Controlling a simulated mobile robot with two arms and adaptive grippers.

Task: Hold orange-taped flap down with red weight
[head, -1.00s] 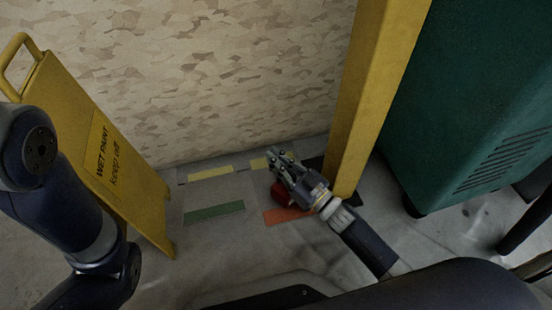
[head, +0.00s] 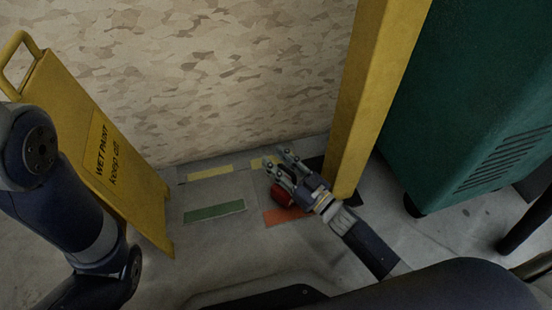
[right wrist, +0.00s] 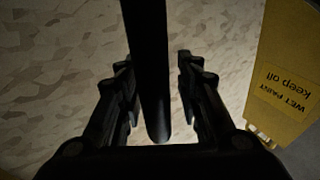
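The red weight (head: 281,196) is low at the floor, just above the orange tape strip (head: 283,217) in the head view and partly hidden by my right gripper. The orange tape lies on the grey floor sheet; its right end is hidden by my arm. I cannot make out the flap's edge. My right gripper (head: 279,165) is over the weight, its fingers spread and apart. The right wrist view shows the two fingers (right wrist: 158,95) apart, with a dark bar between them that I cannot identify. My left arm is at the left; its gripper is out of view.
Yellow tape (head: 210,172) and green tape (head: 214,211) mark the sheet to the left. A yellow wet-paint sign (head: 95,150) stands left. A yellow post (head: 368,95) and a green cabinet (head: 470,110) stand close on the right. A patterned wall (head: 220,75) is behind.

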